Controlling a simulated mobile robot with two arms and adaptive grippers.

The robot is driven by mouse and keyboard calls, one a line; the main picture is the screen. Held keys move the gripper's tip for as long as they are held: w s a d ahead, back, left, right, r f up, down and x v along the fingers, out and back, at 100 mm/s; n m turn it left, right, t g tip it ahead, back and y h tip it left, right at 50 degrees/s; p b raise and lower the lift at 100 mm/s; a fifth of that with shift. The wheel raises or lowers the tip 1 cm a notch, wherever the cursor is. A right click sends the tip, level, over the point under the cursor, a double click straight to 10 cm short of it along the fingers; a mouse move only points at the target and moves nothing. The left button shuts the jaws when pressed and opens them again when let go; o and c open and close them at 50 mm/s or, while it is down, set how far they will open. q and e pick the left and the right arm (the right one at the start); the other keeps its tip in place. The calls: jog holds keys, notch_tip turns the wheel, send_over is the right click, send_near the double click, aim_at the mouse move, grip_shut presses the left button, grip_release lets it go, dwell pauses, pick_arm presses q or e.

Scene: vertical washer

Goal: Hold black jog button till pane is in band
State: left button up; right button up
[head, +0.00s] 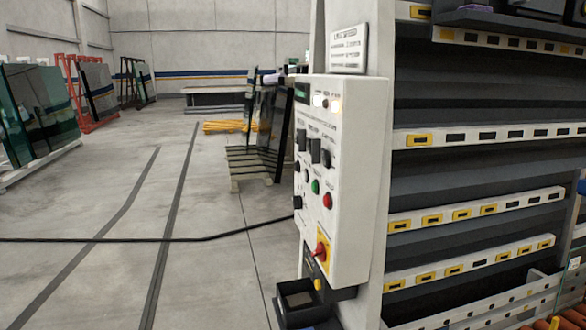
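A white control panel (345,190) stands on the near end post of the washer (470,165), its control face turned left. Several black controls (315,151) sit on its upper half; I cannot tell which is the jog button. Below them are a green button (315,187) and a red button (327,201). A small green display (302,92) and a lit lamp (335,105) are at the top. Dark surfaces fill the washer between its white rails; I cannot make out a pane or a band there. Neither gripper shows in the head view.
A red and yellow switch (321,251) sits low on the panel, above a black open bin (299,302). A black cable (150,240) crosses the floor towards the panel. Glass racks (90,95) stand at the back left. The grey floor left of the panel is otherwise mostly clear.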

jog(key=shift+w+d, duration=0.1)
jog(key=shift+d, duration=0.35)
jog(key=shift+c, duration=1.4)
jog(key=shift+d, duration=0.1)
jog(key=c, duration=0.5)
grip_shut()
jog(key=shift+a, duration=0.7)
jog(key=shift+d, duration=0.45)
